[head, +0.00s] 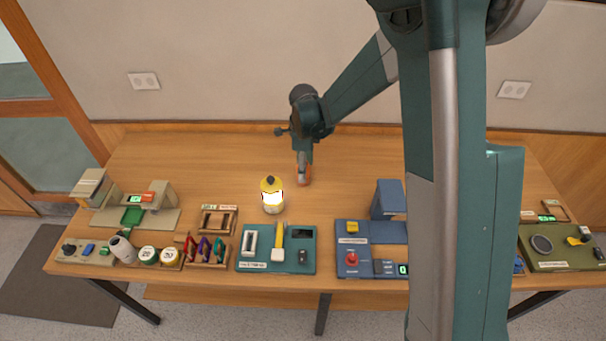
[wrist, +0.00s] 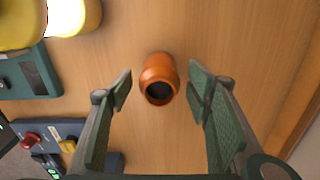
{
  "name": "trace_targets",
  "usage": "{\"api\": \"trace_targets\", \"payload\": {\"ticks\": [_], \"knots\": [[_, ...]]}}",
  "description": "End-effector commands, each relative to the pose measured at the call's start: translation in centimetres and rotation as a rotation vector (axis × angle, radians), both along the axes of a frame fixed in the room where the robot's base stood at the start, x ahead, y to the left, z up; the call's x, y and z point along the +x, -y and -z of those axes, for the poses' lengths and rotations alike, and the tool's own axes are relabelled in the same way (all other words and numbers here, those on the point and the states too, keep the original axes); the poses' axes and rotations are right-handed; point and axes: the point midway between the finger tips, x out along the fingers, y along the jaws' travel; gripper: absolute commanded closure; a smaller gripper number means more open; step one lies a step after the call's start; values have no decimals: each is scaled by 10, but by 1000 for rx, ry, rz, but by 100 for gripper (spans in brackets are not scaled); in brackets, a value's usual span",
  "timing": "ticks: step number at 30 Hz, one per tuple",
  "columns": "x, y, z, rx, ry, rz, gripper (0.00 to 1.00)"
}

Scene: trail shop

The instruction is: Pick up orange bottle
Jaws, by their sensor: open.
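The orange bottle (wrist: 158,76) stands on the wooden table in the wrist view, its dark round mouth facing the camera. In the head view the bottle (head: 304,180) is partly hidden by my gripper (head: 303,165), which is just above it. In the wrist view my gripper (wrist: 161,90) is open, with one green-padded finger on each side of the bottle. Gaps show between the bottle and both fingers, and nothing is held.
A lit yellow lantern (head: 272,196) stands close to the left of the bottle. Teal (head: 276,266) and blue (head: 352,272) device panels line the table's front. Small wooden racks and boxes fill the left. The table behind the bottle is clear.

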Motion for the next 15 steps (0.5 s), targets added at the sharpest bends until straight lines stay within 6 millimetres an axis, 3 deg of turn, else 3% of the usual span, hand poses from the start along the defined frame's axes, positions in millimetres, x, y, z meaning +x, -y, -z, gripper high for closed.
{"api": "trace_targets", "payload": {"ticks": [7,15], "knots": [[0,-1,26,0,0,0,51],[-1,0,35,0,0,0,51]]}}
